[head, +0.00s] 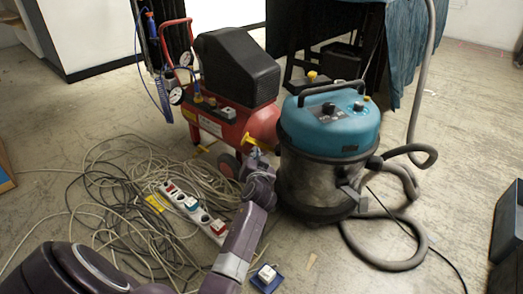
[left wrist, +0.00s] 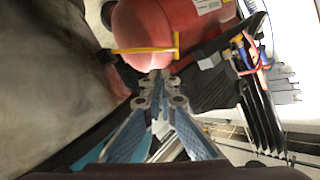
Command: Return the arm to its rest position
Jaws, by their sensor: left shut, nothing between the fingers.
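My purple left arm reaches in from the bottom left of the head view, and its gripper (head: 253,164) is between the red compressor (head: 262,122) and the blue-topped vacuum cleaner (head: 328,135). In the left wrist view the fingers (left wrist: 158,78) are together and hold nothing. Just beyond the fingertips is a yellow bar (left wrist: 146,50) in front of the compressor's red tank (left wrist: 150,25). I cannot tell whether the tips touch it. The vacuum's dull metal drum (left wrist: 50,80) fills the left of that view. My right gripper does not show.
A heap of tangled cable (head: 125,205) and a white power strip (head: 192,208) lie on the floor left of my forearm. A small blue-based switch (head: 267,277) lies to its right. The vacuum's grey hose (head: 400,262) curls at right. A dark case (head: 508,235) stands at the right edge.

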